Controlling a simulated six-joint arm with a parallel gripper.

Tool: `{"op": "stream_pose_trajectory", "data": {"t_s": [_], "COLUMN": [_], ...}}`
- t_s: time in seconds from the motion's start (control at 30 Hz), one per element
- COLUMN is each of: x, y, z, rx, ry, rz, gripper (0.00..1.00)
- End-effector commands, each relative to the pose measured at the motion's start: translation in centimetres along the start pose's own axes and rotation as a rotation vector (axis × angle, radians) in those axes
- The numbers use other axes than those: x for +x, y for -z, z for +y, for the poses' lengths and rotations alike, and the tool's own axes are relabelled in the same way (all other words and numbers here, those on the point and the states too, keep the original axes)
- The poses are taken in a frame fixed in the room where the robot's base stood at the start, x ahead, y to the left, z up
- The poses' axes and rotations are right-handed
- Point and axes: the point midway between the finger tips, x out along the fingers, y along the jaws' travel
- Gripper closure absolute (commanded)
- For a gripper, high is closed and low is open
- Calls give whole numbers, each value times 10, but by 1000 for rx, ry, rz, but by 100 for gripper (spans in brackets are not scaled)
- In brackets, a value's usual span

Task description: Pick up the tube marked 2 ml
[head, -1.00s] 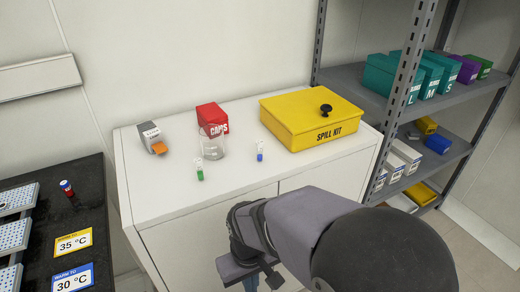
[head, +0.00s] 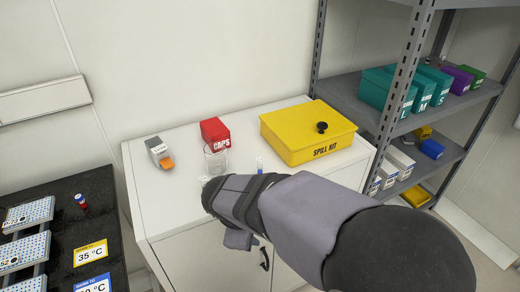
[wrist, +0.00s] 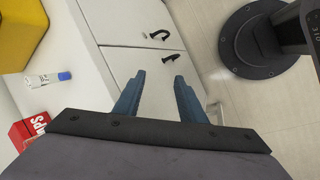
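In the wrist view the blue-capped tube (wrist: 43,80) is at the left, with small print too fine to read. A tube with a red part (head: 82,203) is at the left on the black bench. A green-marked tube is hidden now. I cannot tell which tube is marked 2 ml. My gripper (wrist: 159,76) is open and empty. Its blue fingers are in front of the cabinet doors, apart from the tubes.
The cabinet top (head: 190,185) also holds a yellow spill kit (head: 290,145), a red caps box (head: 212,130), a glass beaker (head: 216,158) and a grey box with an orange part (head: 157,149). A grey shelf rack (head: 360,92) stands at the right.

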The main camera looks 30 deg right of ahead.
Motion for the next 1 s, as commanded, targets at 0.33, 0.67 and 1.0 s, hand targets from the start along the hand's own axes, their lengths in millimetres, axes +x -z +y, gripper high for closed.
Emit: {"op": "stream_pose_trajectory", "data": {"t_s": [0.33,0.67,1.0], "x": [-45,-35,-34], "y": [9,18,20], "z": [123,154,161], "rx": [-911,-1346,-1410], "ry": [-473,-632,-652], "rz": [-249,-491,-532], "gripper": [63,63,63]}}
